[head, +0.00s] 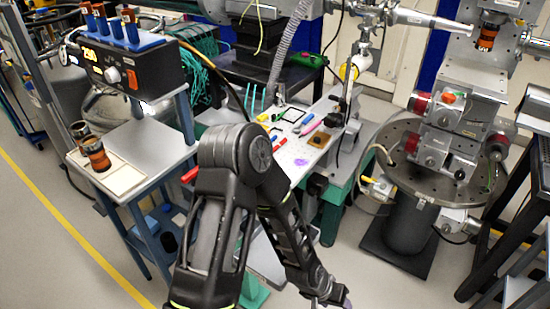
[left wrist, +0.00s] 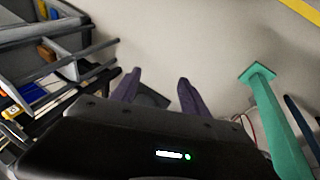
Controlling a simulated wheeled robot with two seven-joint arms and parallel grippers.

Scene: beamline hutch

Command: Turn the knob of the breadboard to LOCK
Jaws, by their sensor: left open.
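The breadboard (head: 318,139) is a pale plate with small tools and parts lying on it, in the middle of the head view. A dark part (head: 317,184) at its near right corner may be the knob; its setting and any LOCK mark are too small to read. My left arm covers part of the breadboard's near left side. My left gripper (left wrist: 157,86) is open in the left wrist view, with nothing between its dark fingers and floor beyond them. In the head view it is low, at the bottom edge, apart from the breadboard. My right gripper is not in view.
A blue-grey cart (head: 172,151) with a control box (head: 135,72) stands at the left. A round stage (head: 405,150) stands at the right. In the left wrist view, grey bins (left wrist: 45,45) are at the left and a green leg (left wrist: 283,120) at the right.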

